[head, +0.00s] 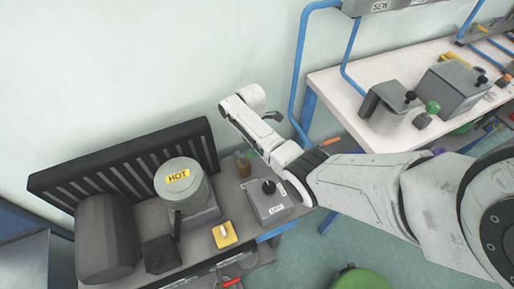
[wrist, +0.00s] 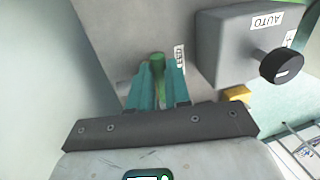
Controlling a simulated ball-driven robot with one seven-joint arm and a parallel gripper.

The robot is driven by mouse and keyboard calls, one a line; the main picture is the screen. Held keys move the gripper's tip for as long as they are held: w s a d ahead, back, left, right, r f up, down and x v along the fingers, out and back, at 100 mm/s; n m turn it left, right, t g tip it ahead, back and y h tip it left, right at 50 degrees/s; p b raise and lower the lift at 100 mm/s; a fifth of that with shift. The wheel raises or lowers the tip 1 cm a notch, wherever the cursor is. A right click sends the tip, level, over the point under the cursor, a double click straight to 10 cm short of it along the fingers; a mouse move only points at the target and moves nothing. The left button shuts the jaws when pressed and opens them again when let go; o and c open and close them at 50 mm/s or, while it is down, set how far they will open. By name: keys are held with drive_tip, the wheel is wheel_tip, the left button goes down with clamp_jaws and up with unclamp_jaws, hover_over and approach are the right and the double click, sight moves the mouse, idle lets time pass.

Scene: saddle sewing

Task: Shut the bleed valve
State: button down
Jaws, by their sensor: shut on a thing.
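My gripper (wrist: 158,82) shows in the wrist view. Its two teal fingers are closed around a slim green handle (wrist: 157,62), which I take to be the bleed valve's. The handle stands out lengthwise between the fingers, beside a small white label (wrist: 180,57) that I cannot read. The fingers cover its lower part, so I cannot tell whether the valve is open or shut. In the head view my arm reaches over the bench, and my fingertips cannot be made out there.
A grey box marked AUTO (wrist: 225,45) with a black knob (wrist: 281,66) is close on the right in the wrist view. In the head view a pot marked HOT (head: 181,190), a yellow switch box (head: 224,237) and a dark slatted rack (head: 120,165) crowd the bench.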

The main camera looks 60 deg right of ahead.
drive_tip(key=shift+w, duration=0.1)
drive_tip(key=c, duration=1.1)
unclamp_jaws()
drive_tip(key=shift+r, duration=0.1)
drive_tip(key=r, duration=0.3)
drive_tip(key=w+r, duration=0.1)
drive_tip(key=r, duration=0.3)
drive_tip(key=d+r, duration=0.1)
drive_tip(key=r, duration=0.2)
drive_tip(key=shift+w+d+r, duration=0.1)
drive_tip(key=shift+w+r, duration=0.1)
drive_tip(key=shift+w, duration=0.15)
